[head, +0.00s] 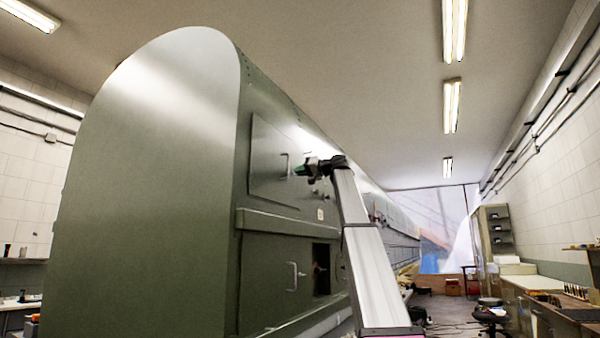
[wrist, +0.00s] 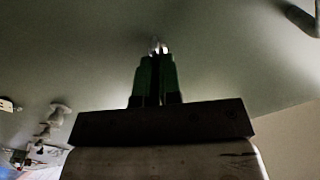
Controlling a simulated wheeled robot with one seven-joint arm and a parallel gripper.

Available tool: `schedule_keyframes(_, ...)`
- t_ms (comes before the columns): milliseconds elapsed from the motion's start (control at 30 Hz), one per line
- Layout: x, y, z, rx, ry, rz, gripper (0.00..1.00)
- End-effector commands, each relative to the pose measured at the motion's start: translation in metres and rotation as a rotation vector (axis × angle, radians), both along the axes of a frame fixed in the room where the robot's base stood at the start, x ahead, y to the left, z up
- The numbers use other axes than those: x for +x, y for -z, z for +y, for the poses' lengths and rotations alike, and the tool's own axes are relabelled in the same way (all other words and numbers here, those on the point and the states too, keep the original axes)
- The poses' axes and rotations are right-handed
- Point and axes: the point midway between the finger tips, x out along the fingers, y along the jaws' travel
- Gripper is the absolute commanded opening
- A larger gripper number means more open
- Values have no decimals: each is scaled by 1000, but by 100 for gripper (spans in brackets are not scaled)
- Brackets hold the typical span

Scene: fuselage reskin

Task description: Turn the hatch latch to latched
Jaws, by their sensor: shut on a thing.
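The upper hatch (head: 265,150) is a flat green panel on the fuselage side, with a pale bar handle (head: 284,166). A handle end (wrist: 303,18) also shows at the top right of the wrist view. My gripper (head: 300,171) is at the right part of this hatch. In the wrist view my gripper (wrist: 157,57) has its green fingers close together, shut on a small bright metal piece, the hatch latch (wrist: 162,48). Most of the latch is hidden by the fingers, and its angle cannot be told.
Below is a second panel with a white handle (head: 293,276), beside a dark square opening (head: 321,269). Pale knob-like fittings (wrist: 60,109) stand out at the left of the wrist view. The floor right of the fuselage has a stool (head: 490,315) and a workbench (head: 550,300).

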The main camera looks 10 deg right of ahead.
Motion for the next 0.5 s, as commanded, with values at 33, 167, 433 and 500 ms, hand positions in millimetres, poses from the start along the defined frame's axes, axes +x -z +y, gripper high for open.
schedule_keyframes(33,1,1,-1,26,-1,37,0)
schedule_keyframes(167,1,1,-1,98,0,137,0)
schedule_keyframes(433,3,4,-2,249,1,344,0)
schedule_keyframes(500,3,4,-2,288,1,397,0)
